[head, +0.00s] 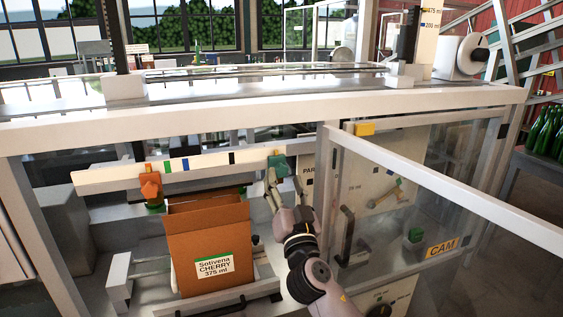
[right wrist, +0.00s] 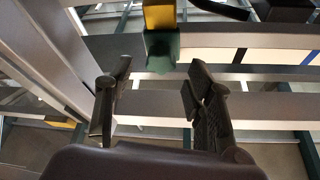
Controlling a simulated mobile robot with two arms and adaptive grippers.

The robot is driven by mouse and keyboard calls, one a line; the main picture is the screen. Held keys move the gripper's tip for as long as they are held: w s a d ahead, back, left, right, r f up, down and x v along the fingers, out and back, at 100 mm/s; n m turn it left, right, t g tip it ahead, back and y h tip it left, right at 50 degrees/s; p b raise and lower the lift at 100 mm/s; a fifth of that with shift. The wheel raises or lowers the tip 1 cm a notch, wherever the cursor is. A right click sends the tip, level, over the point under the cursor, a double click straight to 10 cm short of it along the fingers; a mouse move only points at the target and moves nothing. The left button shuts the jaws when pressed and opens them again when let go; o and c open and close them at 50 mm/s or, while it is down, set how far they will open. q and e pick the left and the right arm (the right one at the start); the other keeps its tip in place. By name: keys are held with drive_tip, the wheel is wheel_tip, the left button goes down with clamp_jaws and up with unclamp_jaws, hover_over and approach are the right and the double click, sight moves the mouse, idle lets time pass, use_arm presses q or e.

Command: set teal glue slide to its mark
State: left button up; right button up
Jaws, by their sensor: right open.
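The teal glue slide (head: 277,161) sits on the white rail (head: 115,179), near the rail's right end. It also shows at the top centre of the right wrist view (right wrist: 162,52), below a yellow part. The rail carries several coloured marks, among them a green mark (head: 167,167), a blue mark (head: 185,164) and a black mark (head: 232,157), all left of the teal slide. My right gripper (head: 285,179) is open and empty just below the teal slide, which lines up with the gap between its fingers (right wrist: 160,82). Contact cannot be told. My left gripper is out of view.
An orange slide (head: 151,187) sits near the rail's left end. A brown carton (head: 208,250) labelled Sotivena Cherry 375 ml stands below the rail. A clear guard door (head: 440,185) with a pale frame is open right of my arm. A machine beam (head: 260,112) crosses above.

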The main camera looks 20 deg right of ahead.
sight(282, 172)
drive_tip(key=shift+p+x, duration=0.55)
drive_tip(key=shift+x, duration=1.65)
drive_tip(key=shift+c, duration=0.3)
clamp_jaws()
